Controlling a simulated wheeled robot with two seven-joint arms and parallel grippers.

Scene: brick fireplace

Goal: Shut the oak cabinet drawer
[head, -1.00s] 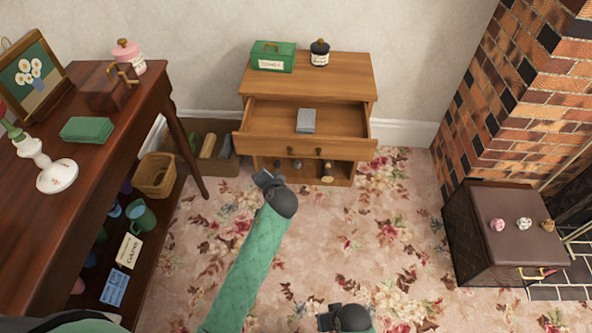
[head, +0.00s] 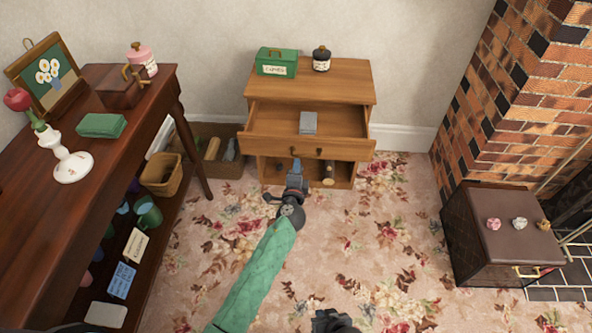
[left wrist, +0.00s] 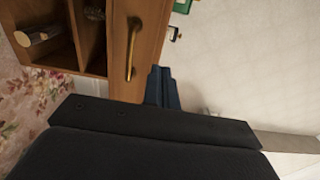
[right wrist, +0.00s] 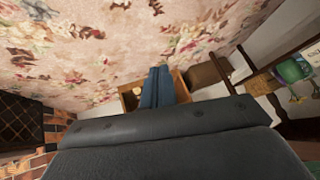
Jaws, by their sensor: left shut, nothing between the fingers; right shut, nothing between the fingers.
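The oak cabinet (head: 350,80) stands against the wall in the head view. Its drawer (head: 345,149) is pulled out, with a grey block (head: 308,123) inside. The drawer front has small dark handles; the left wrist view shows a brass handle (left wrist: 133,48). My left gripper (head: 296,163) is shut and empty, its fingertips just in front of the drawer front, left of centre. In the left wrist view its fingers (left wrist: 161,72) overlap the drawer front's edge; I cannot tell whether they touch. My right gripper (right wrist: 158,72) is shut and empty, far back from the cabinet; only its dark top (head: 332,321) shows in the head view.
A green box (head: 276,62) and a black-lidded jar (head: 321,59) stand on the cabinet. An open lower shelf (head: 345,182) holds small items. A dark table (head: 60,190) stands at left, a brown chest (head: 500,240) and brick fireplace (head: 545,80) at right. The floral carpet between is clear.

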